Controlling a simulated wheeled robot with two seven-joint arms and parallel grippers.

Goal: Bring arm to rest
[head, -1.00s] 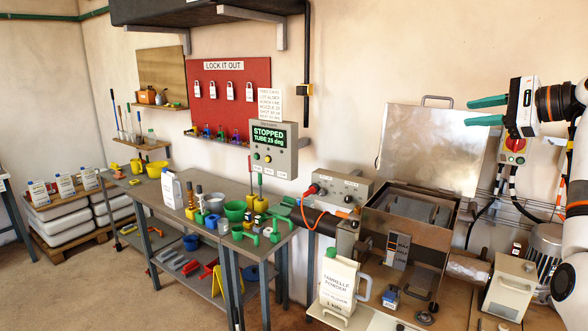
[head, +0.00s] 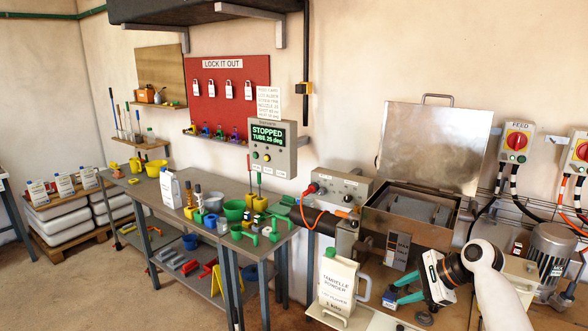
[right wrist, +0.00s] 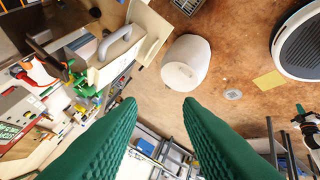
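My right gripper (head: 390,290) shows in the head view at the lower right, low in front of the open-lidded metal machine. Its green fingers point left and are apart, with nothing between them. In the right wrist view the two fingers (right wrist: 160,102) are also wide apart and empty. My right arm comes in from the bottom right. My left gripper is outside the head view. A small dark and white shape with a green tip at the right edge of the right wrist view may be my left gripper; it is too small to judge.
A white powder jug (head: 338,283) stands just left of my right gripper. The metal machine (head: 408,222) has its lid (head: 430,146) raised. A motor (head: 552,250) is at the right. Switch boxes (head: 516,142) hang on the wall. A workbench (head: 225,185) with cups and tools stands left.

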